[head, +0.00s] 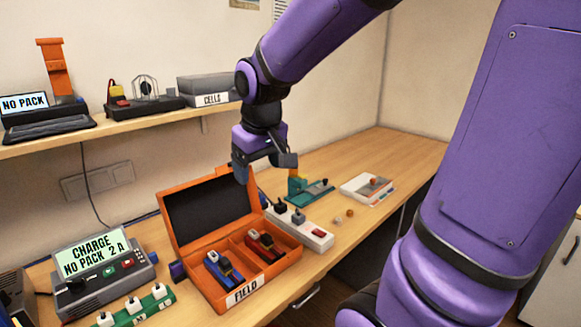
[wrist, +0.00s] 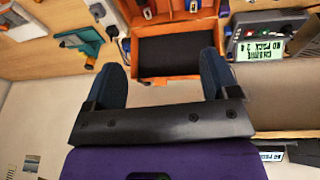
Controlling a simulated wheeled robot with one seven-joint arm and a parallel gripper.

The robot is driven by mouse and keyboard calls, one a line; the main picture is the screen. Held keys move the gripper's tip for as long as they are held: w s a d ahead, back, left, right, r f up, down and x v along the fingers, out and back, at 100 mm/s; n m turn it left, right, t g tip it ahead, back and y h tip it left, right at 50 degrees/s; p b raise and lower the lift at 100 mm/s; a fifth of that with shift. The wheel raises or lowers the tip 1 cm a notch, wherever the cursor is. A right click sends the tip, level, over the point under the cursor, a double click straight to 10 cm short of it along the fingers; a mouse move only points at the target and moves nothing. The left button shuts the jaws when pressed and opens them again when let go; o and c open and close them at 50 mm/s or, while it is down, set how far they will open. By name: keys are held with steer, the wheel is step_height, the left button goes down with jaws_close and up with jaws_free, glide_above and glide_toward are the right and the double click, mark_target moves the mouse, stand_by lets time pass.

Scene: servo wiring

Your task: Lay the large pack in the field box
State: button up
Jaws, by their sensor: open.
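The orange field box (head: 236,291) stands on the bench with its lid up and a FIELD label on its front. A blue pack (head: 223,269) lies in its left part and a red pack (head: 264,245) in its right part. I cannot tell which is the large pack. My gripper (head: 264,169) is above the bench, by the top right corner of the raised lid, its jaws open and nothing visible between them. In the wrist view the box (wrist: 178,22) shows beyond the open fingers (wrist: 162,75), with its dark lid lining facing me.
A grey charger (head: 104,269) reading "NO PACK 2 A" stands left of the box. A shelf (head: 150,124) runs above. The far right bench is clear.

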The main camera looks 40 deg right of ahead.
steer(key=s+a+r+t, duration=0.1)
steer(key=s+a+r, duration=0.1)
steer(key=s, duration=0.5)
steer(key=s+a+r+t+y, duration=0.1)
steer(key=s+a+r, duration=0.1)
steer(key=s, duration=0.5)
steer(key=shift+r, duration=0.75)
